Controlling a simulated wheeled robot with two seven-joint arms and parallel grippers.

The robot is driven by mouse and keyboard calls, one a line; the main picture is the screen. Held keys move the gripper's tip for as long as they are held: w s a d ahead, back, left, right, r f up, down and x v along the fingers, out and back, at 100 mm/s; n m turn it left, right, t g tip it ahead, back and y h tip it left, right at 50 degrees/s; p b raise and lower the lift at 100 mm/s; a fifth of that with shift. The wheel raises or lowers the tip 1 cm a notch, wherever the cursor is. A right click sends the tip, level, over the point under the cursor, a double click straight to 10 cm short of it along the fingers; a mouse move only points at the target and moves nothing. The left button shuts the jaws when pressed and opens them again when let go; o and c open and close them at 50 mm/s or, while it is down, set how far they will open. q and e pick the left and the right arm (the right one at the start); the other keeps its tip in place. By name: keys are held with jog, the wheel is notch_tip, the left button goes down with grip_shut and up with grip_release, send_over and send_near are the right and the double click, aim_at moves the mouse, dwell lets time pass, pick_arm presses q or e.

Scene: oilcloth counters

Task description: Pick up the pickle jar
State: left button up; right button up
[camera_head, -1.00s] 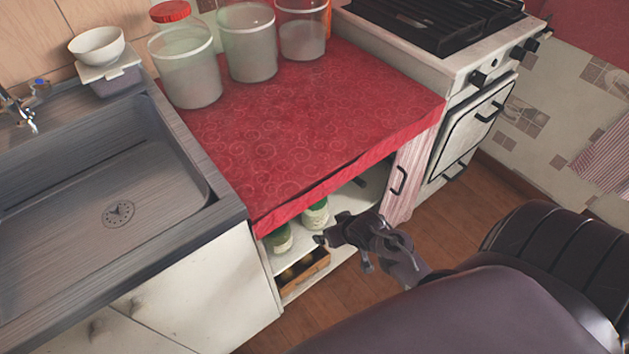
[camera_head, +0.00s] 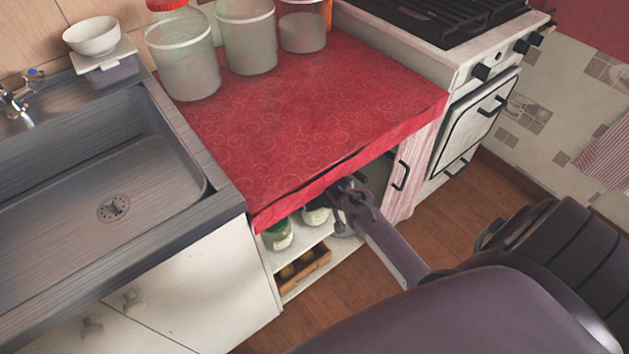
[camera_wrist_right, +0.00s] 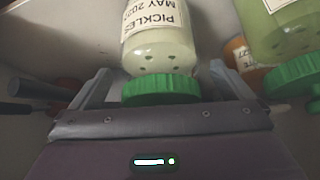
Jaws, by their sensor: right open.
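The pickle jar (camera_head: 316,215), with pale contents, stands on the open shelf under the red counter; my right gripper partly hides it. In the right wrist view, the pickle jar (camera_wrist_right: 160,35) appears upside down, with a "PICKLES" label and a green lid. My right gripper (camera_head: 338,212) is at the shelf opening, just right of the jar. In the wrist view, the right gripper (camera_wrist_right: 160,78) is open, with one finger on either side of the lid; I cannot tell whether they touch it. My left gripper is not in view.
A second green-lidded jar (camera_head: 278,236) stands close beside; it also shows in the wrist view (camera_wrist_right: 282,30). An orange-labelled item (camera_wrist_right: 240,52) is behind. A wooden crate (camera_head: 308,268) sits below. The red-covered counter (camera_head: 300,120) overhangs the shelf. Dark handles (camera_wrist_right: 35,95) lie at the other side.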

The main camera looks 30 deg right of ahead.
jog(key=shift+f, duration=0.1)
jog(key=c, duration=1.9)
jog(key=shift+w, duration=0.15)
jog(key=shift+c, duration=0.5)
jog(key=shift+r, duration=0.2)
